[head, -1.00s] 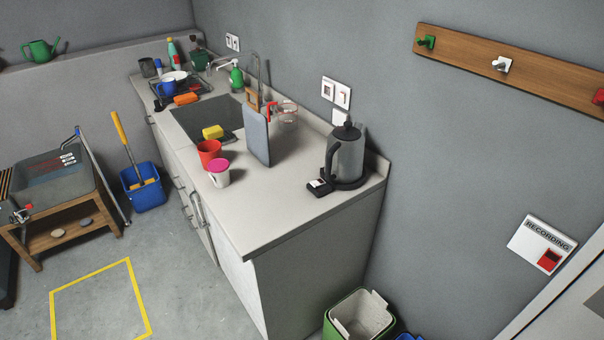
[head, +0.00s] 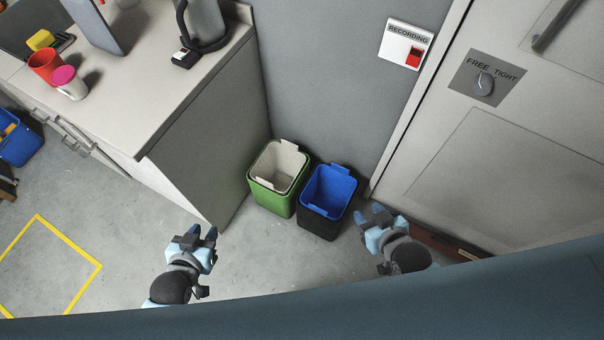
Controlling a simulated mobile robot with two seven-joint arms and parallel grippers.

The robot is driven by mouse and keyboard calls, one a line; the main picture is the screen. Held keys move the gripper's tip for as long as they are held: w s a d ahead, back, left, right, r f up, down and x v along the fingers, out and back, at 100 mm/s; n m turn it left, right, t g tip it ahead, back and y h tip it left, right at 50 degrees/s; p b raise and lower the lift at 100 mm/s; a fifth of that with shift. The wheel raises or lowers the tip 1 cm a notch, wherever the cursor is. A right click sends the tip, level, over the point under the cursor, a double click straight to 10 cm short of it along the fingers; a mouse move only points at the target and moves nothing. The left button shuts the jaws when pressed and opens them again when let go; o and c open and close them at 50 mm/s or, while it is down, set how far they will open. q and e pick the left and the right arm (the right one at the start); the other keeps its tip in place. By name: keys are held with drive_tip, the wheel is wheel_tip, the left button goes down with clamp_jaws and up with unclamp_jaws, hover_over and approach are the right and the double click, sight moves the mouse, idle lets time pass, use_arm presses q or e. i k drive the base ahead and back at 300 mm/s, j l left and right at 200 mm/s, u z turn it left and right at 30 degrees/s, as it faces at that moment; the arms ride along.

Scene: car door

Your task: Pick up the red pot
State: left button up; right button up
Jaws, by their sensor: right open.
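A red pot (head: 44,65) stands upright on the counter at the upper left of the head view. It looks like a small cup, and a white cup with a pink top (head: 69,83) stands close beside it, at its lower right. My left gripper (head: 201,233) is open and empty, low over the floor in front of the counter's end, far from the pot. My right gripper (head: 374,215) is open and empty, further right, near the blue bin.
The counter (head: 130,85) has a kettle (head: 205,22), an upright grey board (head: 95,20) and a yellow sponge (head: 40,40). A green bin (head: 270,198) and a blue bin (head: 325,195) stand by the wall. A door (head: 500,150) is at right.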

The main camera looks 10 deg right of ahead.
sight(44, 62)
drive_tip(key=u, duration=1.25)
